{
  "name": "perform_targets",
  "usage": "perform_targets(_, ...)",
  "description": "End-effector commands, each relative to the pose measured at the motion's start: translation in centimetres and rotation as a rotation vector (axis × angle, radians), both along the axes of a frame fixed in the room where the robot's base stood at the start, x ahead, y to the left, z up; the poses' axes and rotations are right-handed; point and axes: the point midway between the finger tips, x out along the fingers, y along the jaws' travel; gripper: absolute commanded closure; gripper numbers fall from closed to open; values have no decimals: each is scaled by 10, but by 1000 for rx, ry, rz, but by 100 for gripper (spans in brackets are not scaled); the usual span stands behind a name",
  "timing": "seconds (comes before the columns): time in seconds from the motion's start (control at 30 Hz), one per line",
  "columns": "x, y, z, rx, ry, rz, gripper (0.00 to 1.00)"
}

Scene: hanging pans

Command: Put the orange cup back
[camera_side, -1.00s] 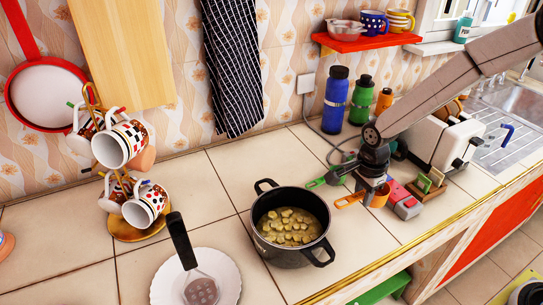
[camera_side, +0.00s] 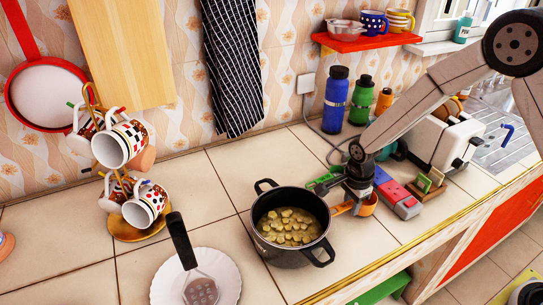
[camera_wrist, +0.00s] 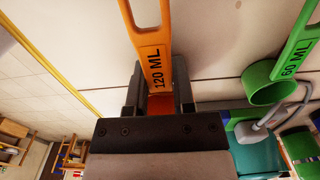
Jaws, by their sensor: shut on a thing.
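The orange cup (camera_side: 369,205) is a measuring cup marked "120 ML". In the side view it is right of the black pot, its handle pointing left towards the pot's rim. My gripper (camera_side: 360,192) is over the cup and partly hides it. In the wrist view the orange cup's handle (camera_wrist: 152,45) runs up from between my fingers (camera_wrist: 158,95), which are shut on the cup near where handle and bowl meet. The bowl is mostly hidden. I cannot tell whether the cup touches the counter.
A black pot (camera_side: 262,228) of food stands close left. A green "60 ML" cup (camera_wrist: 268,88) is near my gripper. Red and blue blocks (camera_side: 398,198), a toaster (camera_side: 440,142) and bottles (camera_side: 338,98) stand behind and right. A mug tree (camera_side: 92,97) is far left.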

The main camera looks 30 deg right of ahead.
Motion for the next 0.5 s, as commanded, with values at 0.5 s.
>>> perform_targets(0.5, 0, 0, -8, 0, -1, 0, 100)
